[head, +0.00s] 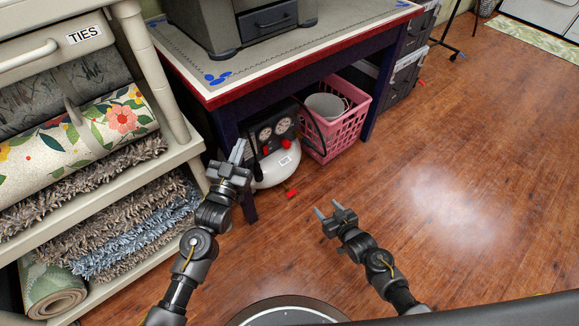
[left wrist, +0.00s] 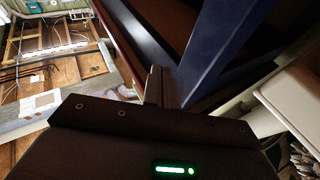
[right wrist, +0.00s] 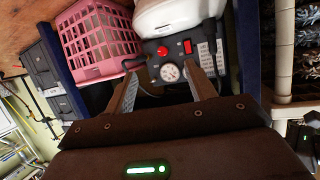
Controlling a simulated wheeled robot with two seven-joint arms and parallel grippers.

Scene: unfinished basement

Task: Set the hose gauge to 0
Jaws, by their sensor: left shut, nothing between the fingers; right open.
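A small air compressor (head: 276,172) with a white tank stands on the floor under the table. Its dark panel carries two round gauges, the left one (head: 265,133) and the right one (head: 284,125), with a red knob (head: 287,144) below. In the right wrist view a gauge (right wrist: 171,71), the red knob (right wrist: 162,51) and a red switch (right wrist: 187,46) show; I cannot read the needles or tell which is the hose gauge. My left gripper (head: 239,150) is shut and empty, left of the compressor by the table leg. My right gripper (head: 327,211) is open and empty, in front of it.
A pink basket (head: 340,135) stands right of the compressor. The table (head: 215,98) with its dark legs is overhead. A shelf (head: 150,165) of rolled rugs is on the left. Dark drawer boxes (head: 402,80) stand behind right. The wood floor (head: 450,200) on the right is clear.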

